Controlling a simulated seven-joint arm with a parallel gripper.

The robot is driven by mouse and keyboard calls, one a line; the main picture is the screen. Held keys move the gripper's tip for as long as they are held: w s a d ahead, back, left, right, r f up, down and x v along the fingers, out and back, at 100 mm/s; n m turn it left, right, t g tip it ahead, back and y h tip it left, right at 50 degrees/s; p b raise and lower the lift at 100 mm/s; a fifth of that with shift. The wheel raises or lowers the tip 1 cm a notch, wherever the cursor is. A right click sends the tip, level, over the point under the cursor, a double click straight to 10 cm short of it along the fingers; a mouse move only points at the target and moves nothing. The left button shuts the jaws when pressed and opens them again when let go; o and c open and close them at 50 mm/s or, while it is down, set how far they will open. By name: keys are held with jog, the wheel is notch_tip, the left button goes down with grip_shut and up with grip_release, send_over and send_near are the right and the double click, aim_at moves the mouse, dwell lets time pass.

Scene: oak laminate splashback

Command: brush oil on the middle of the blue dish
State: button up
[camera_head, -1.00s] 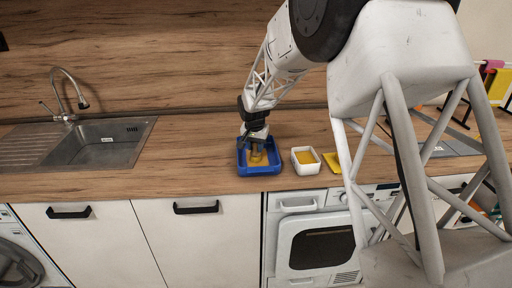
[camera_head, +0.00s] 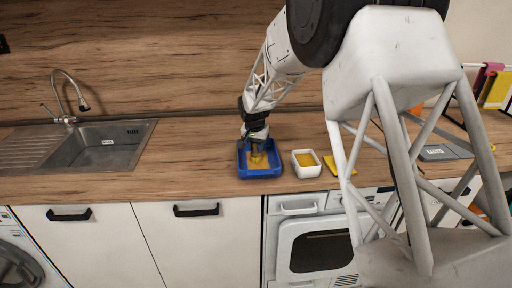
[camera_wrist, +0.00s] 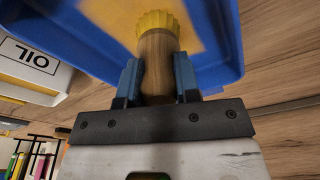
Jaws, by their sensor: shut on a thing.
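The blue dish (camera_head: 243,171) is a square tray on the wooden counter. It shows large at the top of the wrist view (camera_wrist: 226,62), with a yellow-orange patch (camera_wrist: 196,12) on its floor. My gripper (camera_wrist: 157,82) is shut on the wooden handle of the brush (camera_wrist: 157,62), whose yellow head (camera_wrist: 156,22) points down into the dish. Whether the bristles touch the floor I cannot tell. In the head view my gripper (camera_head: 257,143) is over the dish. A white oil container (camera_head: 306,170) with yellow content stands just right of the dish; its OIL label (camera_wrist: 28,56) shows in the wrist view.
A yellow item (camera_head: 333,164) lies right of the oil container, partly behind my arm. A steel sink (camera_head: 103,147) with a tap is at the left. The counter (camera_head: 190,160) between sink and dish is clear. A grey item (camera_head: 442,152) is at the right.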

jog(key=shift+w, duration=0.8)
jog(key=shift+w, duration=0.3)
jog(key=shift+w, duration=0.8)
jog(key=shift+w, duration=0.3)
jog(key=shift+w+f, duration=0.1)
jog(key=shift+w, duration=0.7)
jog(key=shift+d, duration=0.2)
jog(key=shift+d, duration=0.45)
jog(key=shift+d, duration=0.1)
dwell(0.3)
